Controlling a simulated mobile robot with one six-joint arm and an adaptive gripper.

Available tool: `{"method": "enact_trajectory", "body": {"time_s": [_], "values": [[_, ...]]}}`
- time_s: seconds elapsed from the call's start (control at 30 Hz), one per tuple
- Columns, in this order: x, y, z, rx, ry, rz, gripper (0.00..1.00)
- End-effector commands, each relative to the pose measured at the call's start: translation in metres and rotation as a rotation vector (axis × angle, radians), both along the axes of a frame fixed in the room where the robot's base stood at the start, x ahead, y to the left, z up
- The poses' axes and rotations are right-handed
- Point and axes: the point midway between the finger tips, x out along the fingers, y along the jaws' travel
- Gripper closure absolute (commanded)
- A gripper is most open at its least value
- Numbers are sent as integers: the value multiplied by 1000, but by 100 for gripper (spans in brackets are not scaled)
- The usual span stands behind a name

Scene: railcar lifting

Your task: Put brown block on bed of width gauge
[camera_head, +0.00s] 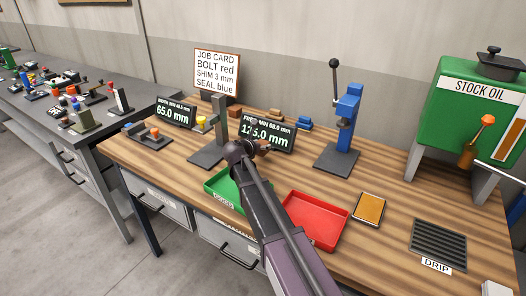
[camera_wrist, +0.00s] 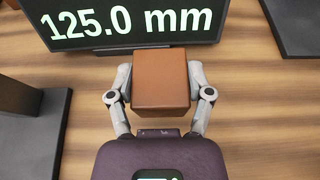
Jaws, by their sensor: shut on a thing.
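A brown block (camera_wrist: 161,82) is between the two fingers of my gripper (camera_wrist: 160,95) in the wrist view, with a finger against each side. In the head view my gripper (camera_head: 258,147) is over the table, in front of the 125.0 mm display; my arm hides most of the block there.
A dark upright stand (camera_head: 212,150) is between my gripper and the width gauge. The 125.0 mm display (camera_wrist: 120,22) is just beyond the block. Green (camera_head: 222,187) and red (camera_head: 318,216) trays lie at the front. A blue press (camera_head: 346,115) stands to the right.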

Motion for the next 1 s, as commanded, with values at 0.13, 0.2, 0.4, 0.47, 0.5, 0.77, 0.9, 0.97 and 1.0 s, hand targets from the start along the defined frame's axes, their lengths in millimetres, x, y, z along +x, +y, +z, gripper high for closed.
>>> {"method": "enact_trajectory", "body": {"time_s": [0.13,0.2,0.4,0.47,0.5,0.77,0.9,0.97,1.0], "values": [[10,-1,-1,0,0,0,88],[17,-2,-3,0,0,0,88],[13,-2,-24,0,0,1,88],[13,-2,-28,0,0,1,88],[13,-2,-31,0,0,1,88],[13,-2,-37,0,0,1,88],[13,-1,-36,0,0,1,88],[13,-1,-36,0,0,1,88],[13,-1,-36,0,0,1,88]]}}
